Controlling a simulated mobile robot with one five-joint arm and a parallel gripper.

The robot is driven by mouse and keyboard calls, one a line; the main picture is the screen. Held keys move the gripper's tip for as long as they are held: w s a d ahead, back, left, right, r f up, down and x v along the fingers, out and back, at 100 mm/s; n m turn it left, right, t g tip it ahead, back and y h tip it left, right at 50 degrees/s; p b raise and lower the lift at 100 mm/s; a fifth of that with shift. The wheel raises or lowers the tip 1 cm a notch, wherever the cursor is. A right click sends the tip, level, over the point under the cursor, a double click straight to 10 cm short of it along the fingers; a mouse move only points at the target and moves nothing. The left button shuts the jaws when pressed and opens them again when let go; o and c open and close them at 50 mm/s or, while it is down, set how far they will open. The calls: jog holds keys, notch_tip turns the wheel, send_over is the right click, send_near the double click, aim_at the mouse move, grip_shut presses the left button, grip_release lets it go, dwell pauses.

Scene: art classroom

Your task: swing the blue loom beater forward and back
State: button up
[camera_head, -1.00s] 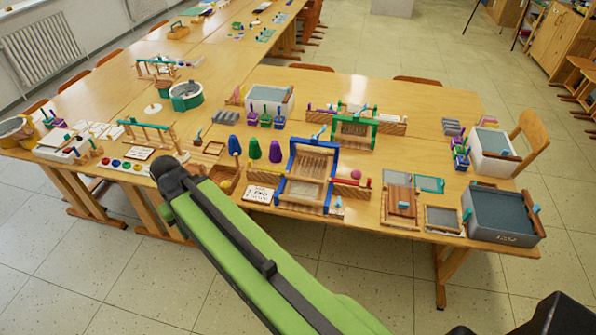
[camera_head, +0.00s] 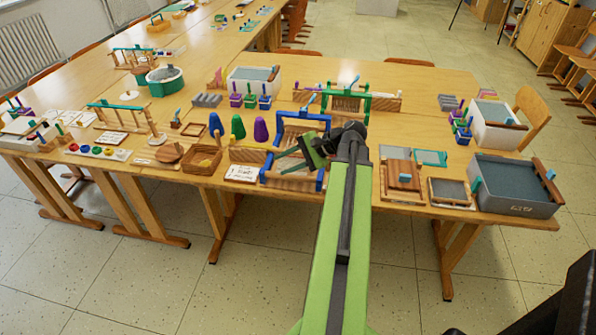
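The blue loom (camera_head: 268,166) stands at the front edge of the table, left of my arm. Its blue upright frame with a top bar (camera_head: 303,115), which looks like the beater, stands at the back of the loom. My gripper (camera_head: 305,152), dark with green parts, is over the loom's middle and right side, in front of the upright frame. The gripper and wrist hide much of the loom's inside and right part. I cannot tell whether the gripper touches the loom, or whether its fingers are open or shut.
A smaller green loom (camera_head: 348,103) stands behind. Wooden frames (camera_head: 402,180) and a large grey bin (camera_head: 514,185) are to the right. The floor before the table is clear.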

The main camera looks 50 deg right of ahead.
aim_at(301, 153)
jog(key=s+d+m+t+h+b, duration=0.35)
jog(key=s+d+m+t, duration=0.2)
jog(key=s+d, duration=0.75)
jog(key=shift+y, duration=0.45)
jog(key=b+x, duration=0.1)
jog(key=x, duration=0.5)
jog(key=b+x, duration=0.2)
jog(key=x, duration=0.3)
jog(key=b+x, duration=0.2)
jog(key=x, duration=0.4)
jog(key=shift+w+d+r, duration=0.15)
jog(key=shift+w+r, duration=0.05)
jog(key=shift+w, duration=0.25)
jog(key=shift+c, duration=0.5)
grip_shut()
